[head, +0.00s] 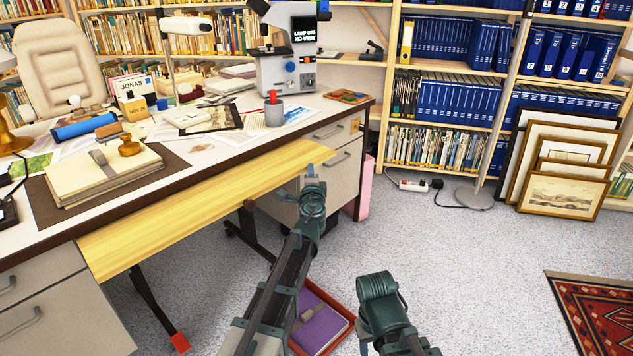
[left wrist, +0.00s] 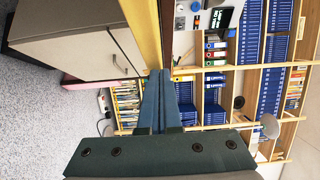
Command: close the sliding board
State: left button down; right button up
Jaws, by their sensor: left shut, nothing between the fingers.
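The sliding board (head: 205,205) is a long pale-yellow wooden panel. It sticks out from under the front edge of the desk top in the head view. In the left wrist view its yellow edge (left wrist: 152,32) runs down from the top of the picture. My left gripper (head: 311,170) is by the front edge of the board, near its right end. Its closed fingers (left wrist: 159,74) reach close to the board's edge and hold nothing; I cannot tell whether they touch it. Part of my right arm shows at the bottom of the head view, but its gripper does not.
The desk (head: 200,155) carries papers, a stamp and a microscope (head: 287,65). A drawer cabinet (head: 335,160) stands under its right end. A red tray with a purple book (head: 318,325) lies on the floor. Framed prints (head: 562,190) lean at the right; the floor between is open.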

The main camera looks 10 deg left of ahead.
aim_at(279, 155)
pick_arm(q)
jog(key=w+a, duration=0.2)
jog(key=a, duration=0.2)
jog(key=w+a, duration=0.3)
jog(key=a, duration=0.1)
jog(key=w+a, duration=0.3)
jog(key=a, duration=0.1)
jog(key=shift+w+a, duration=0.15)
